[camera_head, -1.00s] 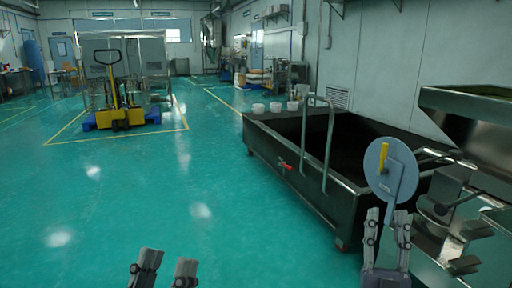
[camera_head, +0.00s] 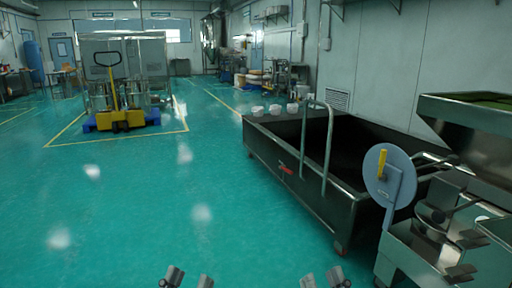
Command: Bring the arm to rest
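My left gripper (camera_head: 187,279) shows at the bottom edge, left of centre. Its two fingertips stand apart with only floor between them. My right gripper (camera_head: 324,280) shows at the bottom edge, right of centre. Its fingertips are also apart, with nothing visible between them. Only the tips of both grippers are in view; the arms are hidden below the frame. Both are clear of the grey round disc (camera_head: 398,172) with a yellow handle (camera_head: 382,165), which stands at the right by the metal machine.
A dark open tank (camera_head: 310,198) with a bent metal rail (camera_head: 329,150) stands to the right, several white cups on its far edge. The steel machine (camera_head: 448,240) fills the lower right. A yellow pallet truck (camera_head: 121,120) stands far left. The green floor in front is clear.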

